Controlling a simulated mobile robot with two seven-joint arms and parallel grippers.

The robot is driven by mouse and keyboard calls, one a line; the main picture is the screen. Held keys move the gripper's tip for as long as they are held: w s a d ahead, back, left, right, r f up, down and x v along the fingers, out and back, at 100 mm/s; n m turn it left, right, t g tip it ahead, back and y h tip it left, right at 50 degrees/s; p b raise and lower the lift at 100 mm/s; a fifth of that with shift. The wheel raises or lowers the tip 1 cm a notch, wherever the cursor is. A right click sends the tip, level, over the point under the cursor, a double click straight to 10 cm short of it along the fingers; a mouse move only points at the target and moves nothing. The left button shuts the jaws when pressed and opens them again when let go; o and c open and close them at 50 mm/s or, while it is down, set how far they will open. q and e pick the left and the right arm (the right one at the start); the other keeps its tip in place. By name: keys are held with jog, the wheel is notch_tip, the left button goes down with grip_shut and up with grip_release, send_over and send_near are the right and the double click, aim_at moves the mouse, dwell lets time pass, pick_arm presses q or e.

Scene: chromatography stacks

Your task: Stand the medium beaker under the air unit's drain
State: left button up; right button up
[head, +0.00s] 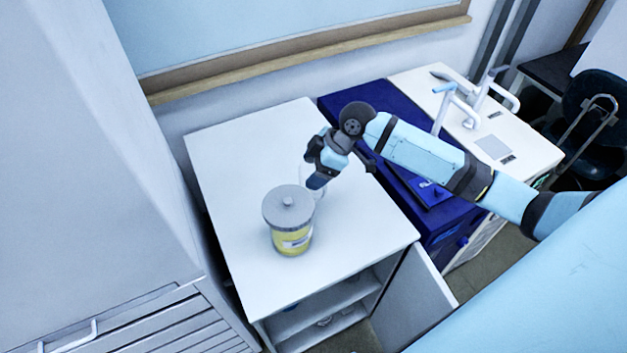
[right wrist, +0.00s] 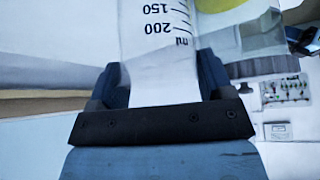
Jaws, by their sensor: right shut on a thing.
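My right gripper (head: 318,183) is shut on a clear beaker (head: 308,176) at the white cabinet top. In the right wrist view the beaker (right wrist: 158,45) sits between the two fingers (right wrist: 158,90), with printed marks 150 and 200 ml. In the head view the gripper hides much of it, and I cannot tell whether its base touches the top. The beaker is just behind a lidded jar. I cannot pick out the air unit's drain. My left gripper is not in view.
The grey-lidded yellow jar (head: 290,222) stands on the white cabinet top (head: 235,160), whose left and back parts are clear. The cabinet door (head: 415,300) hangs open. To the right are a dark blue unit (head: 345,100) and a white unit with taps (head: 490,140).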

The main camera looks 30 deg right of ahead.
jog(key=shift+f, duration=2.7)
jog(key=shift+f, duration=0.1)
jog(key=o, duration=1.2)
